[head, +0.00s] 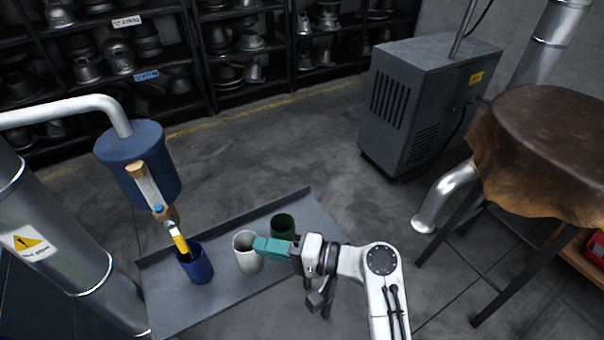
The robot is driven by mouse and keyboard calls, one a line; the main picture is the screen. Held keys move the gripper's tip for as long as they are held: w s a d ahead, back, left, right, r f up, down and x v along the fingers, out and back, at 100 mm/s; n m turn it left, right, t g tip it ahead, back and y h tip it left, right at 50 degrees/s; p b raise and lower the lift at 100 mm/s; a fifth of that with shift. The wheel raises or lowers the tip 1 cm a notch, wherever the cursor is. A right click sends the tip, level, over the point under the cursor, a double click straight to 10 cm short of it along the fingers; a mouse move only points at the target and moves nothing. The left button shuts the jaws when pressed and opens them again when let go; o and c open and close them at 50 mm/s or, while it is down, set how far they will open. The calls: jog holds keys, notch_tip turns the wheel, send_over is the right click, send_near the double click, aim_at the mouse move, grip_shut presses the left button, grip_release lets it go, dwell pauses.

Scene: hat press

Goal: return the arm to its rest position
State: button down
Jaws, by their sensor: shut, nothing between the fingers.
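My arm reaches in from the bottom right, and my gripper (262,246) points left with its teal fingers shut and empty. The fingers overlap the right side of the white cup (246,262) in the picture; I cannot tell whether they touch it. A dark green cup (282,226) stands just behind the gripper, partly hidden by it. A blue cup (197,268) stands to the left with a yellow and black tool (180,244) standing in it, tilted. All three cups are on a grey tray-like surface (215,305).
A blue canister (135,158) on a white pipe hangs at the left, beside a large metal duct (65,240). A grey machine cabinet (415,105) and a leather-covered table (545,140) are at the right. Hat-form shelves (200,60) line the back; the floor between is clear.

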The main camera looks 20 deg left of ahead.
jog(key=shift+d, duration=0.1)
jog(key=s+d+f+t+h+p, duration=0.1)
jog(key=s+d+f+h, duration=0.2)
jog(key=d, duration=0.5)
jog(key=s+d+f+t+h, duration=0.1)
jog(key=d+f+h, duration=0.2)
jog(key=d+f, duration=0.4)
jog(key=s+d+f+t+h+p, duration=0.1)
jog(key=s+d+f+h, duration=0.2)
jog(key=d, duration=0.6)
jog(key=s+d+r+m+h, duration=0.1)
jog(key=s+d+h, duration=0.3)
jog(key=s+d, duration=0.4)
jog(key=s+d+r+m+h, duration=0.1)
jog(key=s+d+h, duration=0.3)
jog(key=s+d, duration=0.4)
jog(key=d+p, duration=0.1)
jog(key=d, duration=0.4)
jog(key=shift+s+d+g, duration=0.15)
jog(key=shift+g, duration=0.25)
jog(key=shift+r, duration=0.1)
